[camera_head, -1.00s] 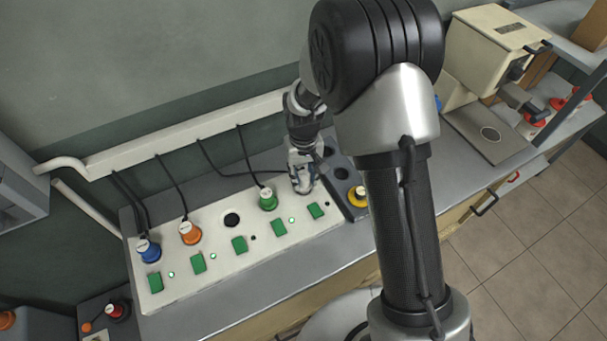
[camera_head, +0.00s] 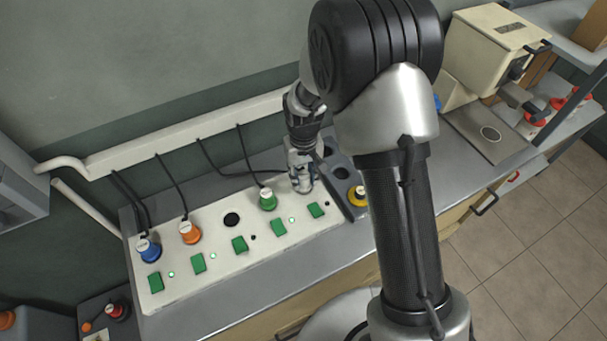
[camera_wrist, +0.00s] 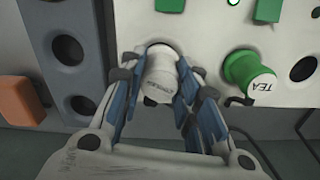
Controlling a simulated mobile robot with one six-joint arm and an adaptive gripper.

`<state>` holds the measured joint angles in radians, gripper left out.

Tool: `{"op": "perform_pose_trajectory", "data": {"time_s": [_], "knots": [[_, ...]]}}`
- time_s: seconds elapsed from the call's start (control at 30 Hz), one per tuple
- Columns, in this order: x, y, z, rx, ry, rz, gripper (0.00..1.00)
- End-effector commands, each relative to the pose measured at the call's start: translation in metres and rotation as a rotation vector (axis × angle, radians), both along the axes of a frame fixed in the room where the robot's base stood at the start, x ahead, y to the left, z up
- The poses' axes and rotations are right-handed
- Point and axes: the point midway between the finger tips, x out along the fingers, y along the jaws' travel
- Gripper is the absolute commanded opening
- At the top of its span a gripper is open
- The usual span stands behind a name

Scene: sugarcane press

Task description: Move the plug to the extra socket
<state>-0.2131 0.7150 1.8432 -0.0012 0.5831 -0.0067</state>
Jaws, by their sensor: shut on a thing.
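My gripper (camera_wrist: 155,72) is shut on a white plug (camera_wrist: 160,82), with blue-padded fingers on both sides of it. The plug's far end is at a dark socket in the cream panel (camera_head: 205,263); I cannot tell how deep it sits. An empty socket (camera_head: 232,219) lies between the green plug and an orange plug (camera_head: 190,232). A blue plug (camera_head: 149,250) is at the left end.
A grey block (camera_head: 341,172) with round holes stands right of the panel, with a yellow plug (camera_head: 358,195) at its front. Black cords hang from the wall rail (camera_head: 180,129). Green switches line the panel's front. A cream machine (camera_head: 490,50) stands at the back right.

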Motion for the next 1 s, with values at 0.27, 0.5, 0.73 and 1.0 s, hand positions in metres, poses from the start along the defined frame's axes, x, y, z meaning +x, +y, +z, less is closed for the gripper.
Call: {"op": "perform_pose_trajectory", "data": {"time_s": [0.27, 0.5, 0.73, 1.0], "knots": [[0.0, 0.0, -0.0065, 0.0, 0.0, 0.0, 0.04], [0.0001, 0.0, -0.0112, 0.0, 0.0, 0.0, 0.04], [0.0001, 0.0, -0.0103, 0.0, 0.0, 0.0, 0.38], [0.0, 0.0, -0.0087, 0.0, 0.0, 0.0, 0.38]]}}
